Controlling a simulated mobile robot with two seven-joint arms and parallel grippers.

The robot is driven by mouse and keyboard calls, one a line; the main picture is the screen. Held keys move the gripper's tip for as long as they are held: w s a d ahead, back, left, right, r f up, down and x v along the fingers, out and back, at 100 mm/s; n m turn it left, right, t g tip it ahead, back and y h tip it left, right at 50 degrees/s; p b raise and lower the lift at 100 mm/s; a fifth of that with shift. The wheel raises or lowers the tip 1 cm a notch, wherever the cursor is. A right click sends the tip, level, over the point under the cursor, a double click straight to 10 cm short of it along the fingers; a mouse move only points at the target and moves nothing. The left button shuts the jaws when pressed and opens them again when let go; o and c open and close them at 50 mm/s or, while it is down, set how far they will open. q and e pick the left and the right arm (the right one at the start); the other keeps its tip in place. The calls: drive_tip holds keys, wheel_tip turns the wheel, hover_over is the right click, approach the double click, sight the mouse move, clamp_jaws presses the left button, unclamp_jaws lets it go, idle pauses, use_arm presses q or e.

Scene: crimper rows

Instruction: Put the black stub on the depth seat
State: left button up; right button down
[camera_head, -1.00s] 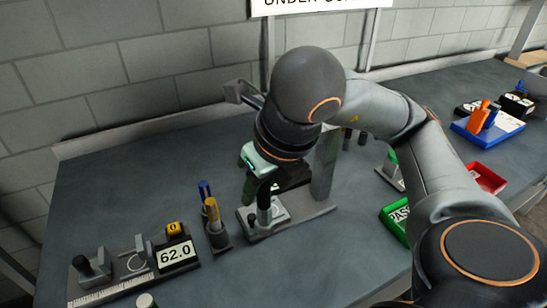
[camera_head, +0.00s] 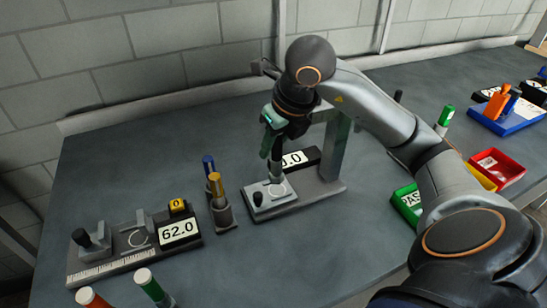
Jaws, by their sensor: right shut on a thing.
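My right gripper (camera_head: 271,152) is shut on a dark upright piece, taken to be the black stub (camera_head: 275,171). Its lower end is over the pale plate (camera_head: 287,199) of the gauge stand, close to a ring mark there, taken as the depth seat. Whether it touches the plate I cannot tell. My fingers hide the stub's upper part. My left gripper is not in view.
Left are a fixture with a ruler and 62.0 display (camera_head: 180,231) and a holder (camera_head: 221,214) with blue and yellow pens. Capped markers (camera_head: 150,285) stand in front. Right are green (camera_head: 407,203) and red (camera_head: 503,168) bins and a blue tray (camera_head: 512,122). The front middle table is clear.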

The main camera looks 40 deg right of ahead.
drive_tip(key=shift+w+d+f, duration=0.2)
drive_tip(key=shift+f, duration=0.65)
drive_tip(key=shift+w+d+f, duration=0.25)
drive_tip(key=shift+f, duration=0.55)
drive_tip(key=shift+w+d+f, duration=0.2)
drive_tip(key=shift+f, duration=0.65)
drive_tip(key=shift+f, duration=0.15)
drive_tip(key=c, duration=0.7)
unclamp_jaws()
drive_tip(key=shift+r, duration=0.25)
drive_tip(key=p+v, duration=0.1)
drive_tip(key=v, duration=1)
drive_tip(key=shift+s+r, duration=0.25)
drive_tip(key=shift+r, duration=0.1)
